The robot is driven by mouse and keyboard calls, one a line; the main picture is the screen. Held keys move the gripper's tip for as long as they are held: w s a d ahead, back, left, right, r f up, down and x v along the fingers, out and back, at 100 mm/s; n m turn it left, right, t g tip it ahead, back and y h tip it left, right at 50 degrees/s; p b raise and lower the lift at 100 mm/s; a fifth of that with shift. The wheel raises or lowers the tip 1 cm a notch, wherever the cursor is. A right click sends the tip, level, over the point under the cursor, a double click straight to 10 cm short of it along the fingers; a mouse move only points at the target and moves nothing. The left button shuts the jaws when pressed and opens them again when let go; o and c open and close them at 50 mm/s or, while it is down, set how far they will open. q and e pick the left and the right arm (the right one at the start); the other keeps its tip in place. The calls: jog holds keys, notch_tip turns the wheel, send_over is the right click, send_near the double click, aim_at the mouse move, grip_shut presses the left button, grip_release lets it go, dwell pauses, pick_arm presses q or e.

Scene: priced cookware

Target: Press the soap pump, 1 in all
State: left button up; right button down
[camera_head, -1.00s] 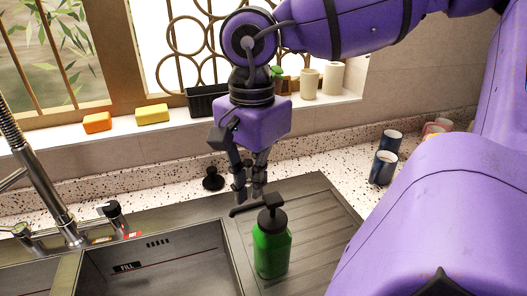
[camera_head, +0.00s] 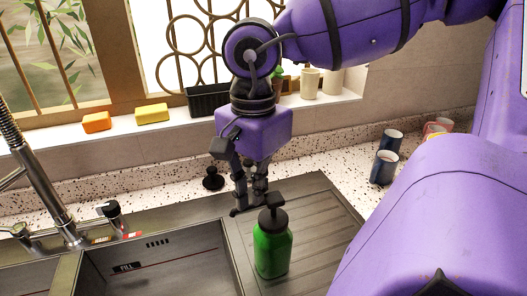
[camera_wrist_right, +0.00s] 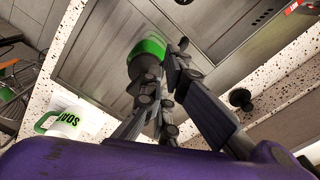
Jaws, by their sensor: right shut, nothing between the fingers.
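The soap pump (camera_head: 272,249) is a green bottle with a dark pump head and a spout pointing left. It stands upright on the ribbed drainboard right of the sink basin. My right gripper (camera_head: 249,207) is shut and empty, pointing down just behind and left of the pump head. Its fingertips overlap the spout in the head view; I cannot tell whether they touch it. In the right wrist view, the green bottle (camera_wrist_right: 152,47) shows beyond the fingers (camera_wrist_right: 172,75), its dark top partly hidden by them. My left gripper is out of view.
The steel tap (camera_head: 40,170) and sink basin (camera_head: 150,270) are at the left. A black stopper-like knob (camera_head: 212,179) stands behind the sink. Dark blue mugs (camera_head: 384,167) stand on the counter at right. Sponges (camera_head: 152,113) lie on the window sill.

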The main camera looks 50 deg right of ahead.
jog(key=shift+f, duration=1.15)
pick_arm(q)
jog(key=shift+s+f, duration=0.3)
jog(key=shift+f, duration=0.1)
pick_arm(e)
jog(key=shift+r, duration=1.25)
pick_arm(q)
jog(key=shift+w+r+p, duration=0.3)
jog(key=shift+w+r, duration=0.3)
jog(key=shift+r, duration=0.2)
pick_arm(e)
jog(key=shift+r, duration=0.8)
notch_tip(320, 180, up, 2)
jog(key=shift+r, duration=0.1)
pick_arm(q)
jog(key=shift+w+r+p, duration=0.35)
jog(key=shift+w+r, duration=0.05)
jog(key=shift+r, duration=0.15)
pick_arm(e)
jog(key=shift+r, duration=1.9)
